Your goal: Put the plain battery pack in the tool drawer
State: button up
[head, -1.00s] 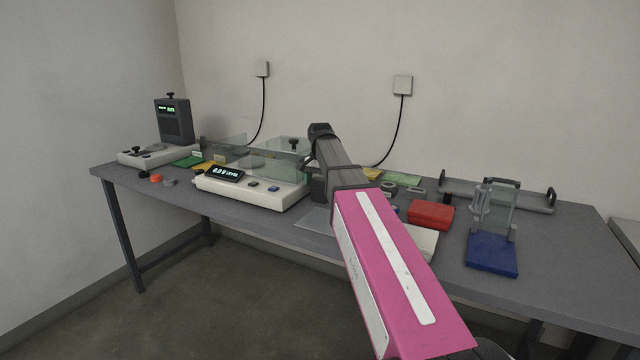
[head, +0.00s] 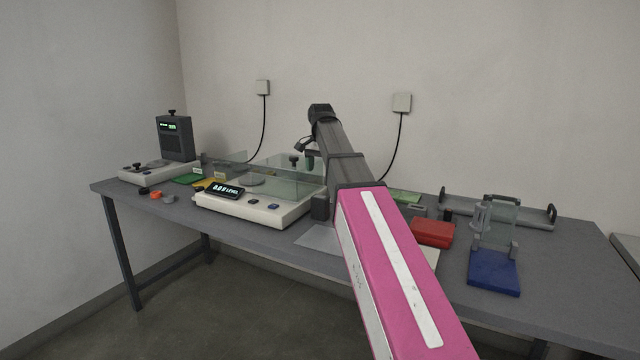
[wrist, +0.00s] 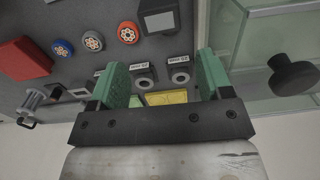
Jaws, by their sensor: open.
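My gripper (wrist: 160,78) is open, its two green fingers apart with nothing held between them. In the head view it is mostly hidden at the far end of my arm, above the bench near the scale's glass shield. Beyond the fingers in the wrist view are two grey labelled blocks with round openings, a left one (wrist: 143,76) and a right one (wrist: 180,76), and a yellow piece (wrist: 166,97). I cannot tell which thing, if any, is the plain battery pack; the labels are too small to read. I cannot make out a tool drawer.
A white scale (head: 250,208) with a glass shield stands left of my gripper; its black knob (wrist: 292,75) is close on the right in the wrist view. A red block (head: 433,232) and a blue-based stand (head: 494,272) are on the right.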

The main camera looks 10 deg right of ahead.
jog(key=m, duration=0.1)
jog(key=m+t+y, duration=0.4)
jog(key=m+y, duration=0.2)
jog(key=m, duration=1.1)
send_near(320, 197)
jog(key=x, duration=0.2)
jog(key=d+x, duration=0.1)
jog(key=x, duration=0.2)
jog(key=shift+w+a+f, duration=0.15)
jog(key=shift+w+f, duration=0.1)
jog(key=shift+f, duration=0.1)
jog(key=shift+a+x, duration=0.15)
jog(key=shift+x, duration=1.1)
jog(key=shift+a+x, duration=0.2)
jog(key=shift+x, duration=1.1)
jog(key=shift+d+r, duration=0.1)
jog(key=shift+r, duration=0.1)
jog(key=c, duration=1.2)
jog(key=shift+c, duration=0.4)
jog(key=shift+r, duration=0.15)
